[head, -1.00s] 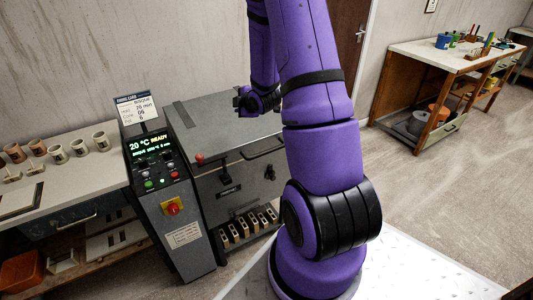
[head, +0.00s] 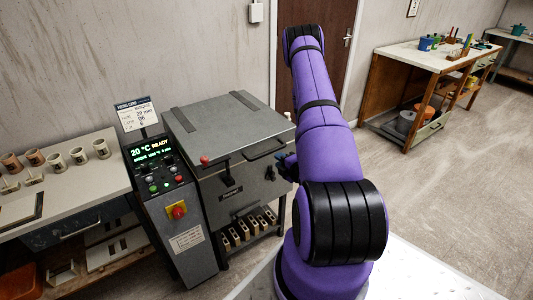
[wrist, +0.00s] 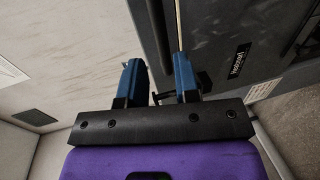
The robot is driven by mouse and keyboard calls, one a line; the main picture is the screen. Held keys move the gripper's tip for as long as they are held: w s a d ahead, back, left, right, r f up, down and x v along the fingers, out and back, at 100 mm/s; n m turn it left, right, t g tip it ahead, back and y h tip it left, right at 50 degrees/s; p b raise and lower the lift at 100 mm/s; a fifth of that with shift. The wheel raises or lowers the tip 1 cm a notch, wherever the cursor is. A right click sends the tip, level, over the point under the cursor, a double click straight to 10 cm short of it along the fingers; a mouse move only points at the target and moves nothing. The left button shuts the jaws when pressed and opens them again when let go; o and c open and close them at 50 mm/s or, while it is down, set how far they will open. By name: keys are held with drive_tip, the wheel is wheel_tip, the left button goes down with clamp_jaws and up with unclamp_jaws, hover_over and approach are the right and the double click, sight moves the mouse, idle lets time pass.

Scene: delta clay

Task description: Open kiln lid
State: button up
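The grey kiln (head: 222,189) stands left of my arm in the head view. Its flat lid (head: 222,118) is down, with a dark bar handle (head: 266,150) along the front edge. A red knob (head: 204,160) sits at the lid's front left. My gripper (head: 286,164) is low at the kiln's front right corner, partly hidden by my arm. In the wrist view, my gripper's two blue fingers (wrist: 158,72) are apart with nothing clearly held between them. The kiln's grey face (wrist: 220,40) with a dark label lies beside the right finger.
A control panel (head: 168,190) reading 20 °C READY stands left of the kiln. A bench (head: 90,190) with several cups is farther left. A worktable (head: 400,62) with pots stands at the far right. The floor between is clear.

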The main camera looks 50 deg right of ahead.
sight(269, 153)
drive_tip(key=x, duration=1)
drive_tip(key=shift+w+f, duration=0.1)
drive_tip(key=shift+w, duration=0.25)
clamp_jaws()
